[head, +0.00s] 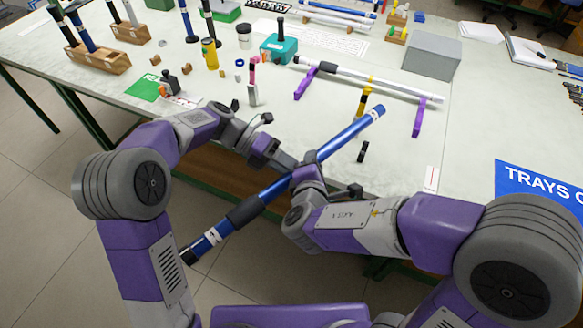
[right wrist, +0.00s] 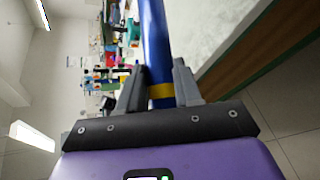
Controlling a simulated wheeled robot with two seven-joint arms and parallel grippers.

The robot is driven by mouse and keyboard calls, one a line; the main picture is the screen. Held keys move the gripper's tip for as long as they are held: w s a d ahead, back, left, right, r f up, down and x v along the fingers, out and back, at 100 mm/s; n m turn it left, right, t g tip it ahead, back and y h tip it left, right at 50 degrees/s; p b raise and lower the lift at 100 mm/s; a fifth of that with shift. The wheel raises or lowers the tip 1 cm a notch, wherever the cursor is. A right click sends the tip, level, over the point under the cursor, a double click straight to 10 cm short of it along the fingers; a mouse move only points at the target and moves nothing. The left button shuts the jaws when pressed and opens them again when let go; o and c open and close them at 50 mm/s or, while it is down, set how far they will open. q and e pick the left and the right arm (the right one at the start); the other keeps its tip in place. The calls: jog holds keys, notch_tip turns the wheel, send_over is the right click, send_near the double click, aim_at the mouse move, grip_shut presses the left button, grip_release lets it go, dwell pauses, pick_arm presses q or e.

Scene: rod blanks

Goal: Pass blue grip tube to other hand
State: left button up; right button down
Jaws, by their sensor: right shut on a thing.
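The blue grip tube (head: 345,133) is long, with a dark grey sleeve (head: 243,212) on its lower left part and a white label near that end. It slants over the table's front edge, lower left end past the edge. My right gripper (head: 303,169) is shut on its middle. In the right wrist view the tube (right wrist: 155,45) runs between the two fingers (right wrist: 160,92), near a yellow band. My left gripper (head: 284,161) is close beside the tube's middle, next to the right gripper. Its fingertips are partly hidden, so I cannot tell its opening or whether it touches.
A white rod (head: 375,80) lies on purple supports (head: 418,117). A yellow tool (head: 363,100) and a small black piece (head: 363,151) stand near the tube's upper end. Wooden blocks with rods (head: 100,62), a teal box (head: 279,48) and a grey box (head: 432,56) stand farther back.

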pick_arm(q)
jog(key=shift+f, duration=0.1)
jog(key=c, duration=0.7)
pick_arm(e)
jog(key=shift+r, duration=0.1)
pick_arm(q)
jog(key=shift+c, duration=0.3)
pick_arm(e)
jog(key=c, duration=0.7)
grip_release()
